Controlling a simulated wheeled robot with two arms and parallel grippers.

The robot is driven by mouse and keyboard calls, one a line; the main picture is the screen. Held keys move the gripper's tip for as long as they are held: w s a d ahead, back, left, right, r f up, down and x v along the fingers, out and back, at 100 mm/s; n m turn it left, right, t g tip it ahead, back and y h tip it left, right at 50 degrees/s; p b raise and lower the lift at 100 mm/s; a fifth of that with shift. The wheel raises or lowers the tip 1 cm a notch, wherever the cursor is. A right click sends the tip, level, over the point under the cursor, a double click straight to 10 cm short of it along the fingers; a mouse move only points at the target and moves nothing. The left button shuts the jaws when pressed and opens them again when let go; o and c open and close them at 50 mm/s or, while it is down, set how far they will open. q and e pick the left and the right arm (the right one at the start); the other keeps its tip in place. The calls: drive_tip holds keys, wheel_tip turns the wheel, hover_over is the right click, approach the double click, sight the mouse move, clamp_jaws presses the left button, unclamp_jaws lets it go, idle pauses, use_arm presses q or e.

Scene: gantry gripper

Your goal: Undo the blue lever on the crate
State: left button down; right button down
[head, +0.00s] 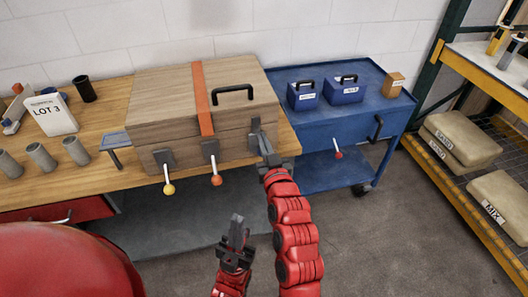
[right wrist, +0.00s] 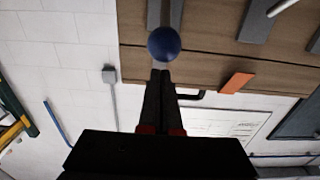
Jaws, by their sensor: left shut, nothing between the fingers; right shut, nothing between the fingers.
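The wooden crate (head: 165,98) stands on the bench with its lid down. Its right-hand latch has a grey plate (head: 256,127) on the front face. The blue knob of the lever (right wrist: 164,43) shows in the right wrist view, just beyond my fingertips; I cannot tell if they touch it. In the head view the knob is hidden by my right gripper (head: 266,148). That gripper is shut and empty, in front of the latch. It also shows in the right wrist view (right wrist: 160,78). My left gripper (head: 238,228) is shut and empty, low in front of the bench.
A yellow-knobbed lever (head: 169,188) and an orange-knobbed lever (head: 216,180) hang on the crate's front. An orange strap (head: 203,100) and a black handle (head: 233,94) are on the lid. A blue cart (head: 350,120) stands to the right. Floor in front is clear.

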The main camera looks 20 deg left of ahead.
drive_tip(key=shift+f, duration=0.1)
idle(0.3)
drive_tip(key=shift+s+f+b, duration=0.1)
drive_tip(key=shift+f+b, duration=1.2)
drive_tip(key=shift+f, duration=0.7)
drive_tip(key=shift+f+b, duration=0.8)
drive_tip(key=shift+f, duration=0.5)
drive_tip(key=shift+r, duration=0.15)
drive_tip(key=p+v, duration=0.1)
drive_tip(key=v, duration=0.7)
drive_tip(key=shift+s+d+r, duration=0.2)
drive_tip(key=shift+s+r, duration=0.15)
drive_tip(key=shift+r, duration=0.15)
